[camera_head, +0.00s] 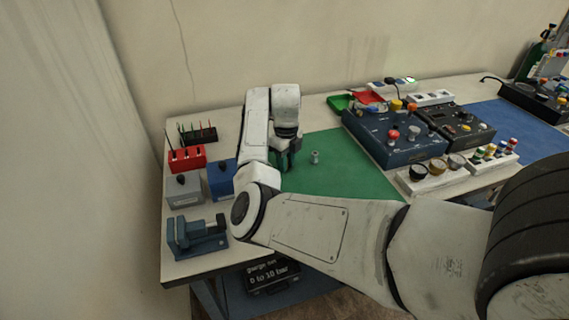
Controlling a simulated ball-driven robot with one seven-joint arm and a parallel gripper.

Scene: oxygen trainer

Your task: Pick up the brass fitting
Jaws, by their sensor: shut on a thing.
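My gripper (287,163) points down at the left part of the green mat, partly hidden by my own arm. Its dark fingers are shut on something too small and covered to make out. A small grey metallic fitting (314,157) stands upright on the mat, a little right of my gripper and apart from it. I cannot make out a brass-coloured fitting.
Left of the mat (345,182) are a red holder (186,159), a grey box (184,190), a blue box (221,181) and a blue vise (197,236). A dark blue panel (390,140) with knobs stands to the right. The mat's middle is mostly free.

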